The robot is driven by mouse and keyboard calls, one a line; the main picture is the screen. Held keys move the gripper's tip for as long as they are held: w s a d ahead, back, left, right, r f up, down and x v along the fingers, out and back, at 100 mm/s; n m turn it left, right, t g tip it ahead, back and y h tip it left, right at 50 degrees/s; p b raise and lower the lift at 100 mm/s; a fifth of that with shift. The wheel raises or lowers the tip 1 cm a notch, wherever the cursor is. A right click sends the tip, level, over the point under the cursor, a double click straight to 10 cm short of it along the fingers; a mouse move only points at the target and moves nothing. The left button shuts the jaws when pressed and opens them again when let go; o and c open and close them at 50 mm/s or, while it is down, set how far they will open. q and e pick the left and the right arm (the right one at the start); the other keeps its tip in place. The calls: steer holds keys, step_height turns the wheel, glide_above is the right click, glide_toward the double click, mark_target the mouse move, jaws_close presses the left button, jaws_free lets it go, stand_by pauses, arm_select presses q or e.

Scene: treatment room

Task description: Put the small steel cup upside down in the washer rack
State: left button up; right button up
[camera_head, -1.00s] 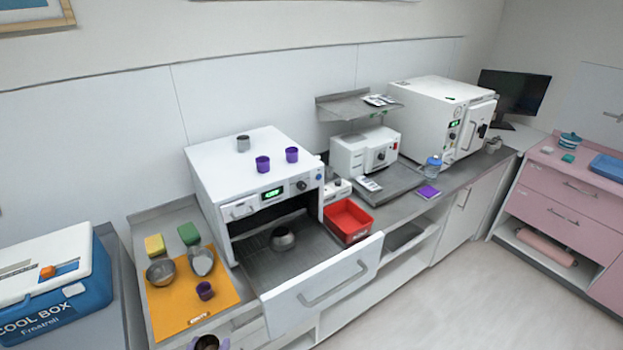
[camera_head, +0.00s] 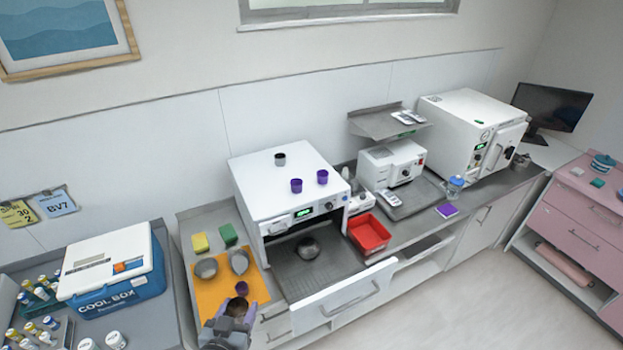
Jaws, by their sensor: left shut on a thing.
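My left gripper (camera_head: 236,310) is at the bottom of the head view, over the front edge of the orange mat. It is shut on a small round cup (camera_head: 238,307) that looks dark and brownish; the gripper hides part of it. The washer (camera_head: 287,190) is a white box with its front open. Its rack (camera_head: 299,279) is pulled out behind a white drawer front (camera_head: 345,298). A steel bowl (camera_head: 308,248) sits in the rack towards the back. Another small grey cup (camera_head: 280,159) stands on top of the washer. My right gripper is out of view.
On the mat (camera_head: 210,292) are two steel vessels (camera_head: 206,268) and a purple cup (camera_head: 242,288). Yellow and green sponges lie behind. A red tray (camera_head: 369,232) is right of the rack; a cool box (camera_head: 112,265) is left. The rack's front area is clear.

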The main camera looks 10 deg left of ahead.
arm_select(q)
steer(key=w+a+f+n+y+b, duration=0.1)
steer(key=w+a+f+b, duration=0.15)
steer(key=f+b, duration=0.55)
steer(key=w+a+f+n+y+b, duration=0.1)
steer(key=w+f+b, duration=0.3)
steer(key=f+b, duration=0.4)
steer(key=w+a+f+n+y+b, duration=0.1)
steer(key=w+a+f+b, duration=0.15)
steer(key=f+b, duration=0.55)
steer(key=w+a+f+b, duration=0.2)
steer(key=a+b, duration=0.1)
steer(key=a, duration=0.1)
steer(key=w+a+f+b, duration=0.2)
steer(key=a+f+b, duration=0.1)
steer(key=a, duration=0.1)
steer(key=w+a+f+b, duration=0.1)
steer(key=a+f+b, duration=0.2)
steer(key=a, duration=0.2)
steer(key=shift+w+f, duration=0.1)
steer(key=shift+w, duration=0.3)
steer(key=shift+f+b, duration=0.4)
steer(key=shift+f, duration=1.65)
steer(key=shift+f, duration=0.1)
steer(key=o, duration=1)
steer(key=shift+o, duration=0.2)
